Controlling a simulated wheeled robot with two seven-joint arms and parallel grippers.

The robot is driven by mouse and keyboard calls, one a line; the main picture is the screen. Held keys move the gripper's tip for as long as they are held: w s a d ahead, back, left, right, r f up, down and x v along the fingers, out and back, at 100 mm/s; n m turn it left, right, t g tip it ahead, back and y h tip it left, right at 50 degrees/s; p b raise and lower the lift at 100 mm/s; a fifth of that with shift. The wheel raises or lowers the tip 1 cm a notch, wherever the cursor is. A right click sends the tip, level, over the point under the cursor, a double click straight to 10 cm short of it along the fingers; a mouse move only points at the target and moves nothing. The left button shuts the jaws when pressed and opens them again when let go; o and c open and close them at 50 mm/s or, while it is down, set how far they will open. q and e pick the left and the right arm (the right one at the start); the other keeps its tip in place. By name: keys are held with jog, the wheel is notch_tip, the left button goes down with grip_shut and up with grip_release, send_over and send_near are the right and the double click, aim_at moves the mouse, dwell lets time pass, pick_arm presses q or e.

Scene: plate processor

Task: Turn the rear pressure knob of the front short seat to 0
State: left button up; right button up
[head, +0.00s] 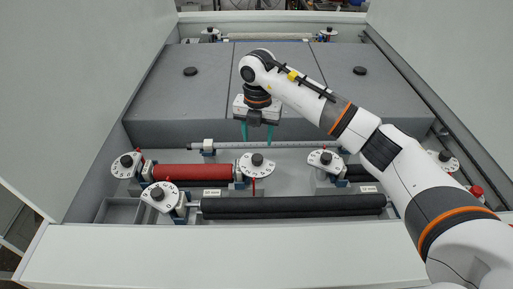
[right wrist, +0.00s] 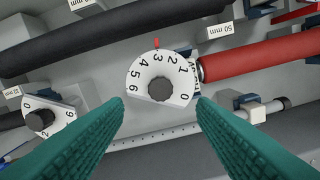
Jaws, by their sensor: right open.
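A white numbered dial with a dark knob (head: 257,160) stands at the right end of the red roller (head: 195,171). In the right wrist view this dial (right wrist: 160,70) carries the digits 0 to 6, and a red pointer (right wrist: 156,43) stands by the 3. My right gripper (head: 257,131) is open and empty, its teal fingers pointing down above and behind the dial. In the right wrist view the fingertips (right wrist: 160,101) lie on either side of the dark knob, apart from it. My left gripper is not in view. I cannot tell which dial belongs to the front short seat.
Other dials stand at the red roller's left end (head: 127,163), the front black roller's left end (head: 160,195), the middle right (head: 326,159) and far right (head: 445,158). A long black roller (head: 290,206) lies in front. Grey covers (head: 185,90) lie behind.

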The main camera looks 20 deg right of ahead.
aim_at(257, 157)
notch_tip(257, 157, down, 7)
jog(key=shift+w+r+p, duration=0.1)
jog(key=shift+p, duration=1.05)
jog(key=shift+f, duration=0.4)
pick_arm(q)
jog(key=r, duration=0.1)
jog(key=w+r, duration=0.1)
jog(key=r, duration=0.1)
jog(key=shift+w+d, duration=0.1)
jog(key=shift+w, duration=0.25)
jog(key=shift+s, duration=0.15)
pick_arm(e)
jog(key=shift+c, duration=0.5)
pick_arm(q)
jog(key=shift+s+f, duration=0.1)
pick_arm(e)
jog(key=c, duration=0.9)
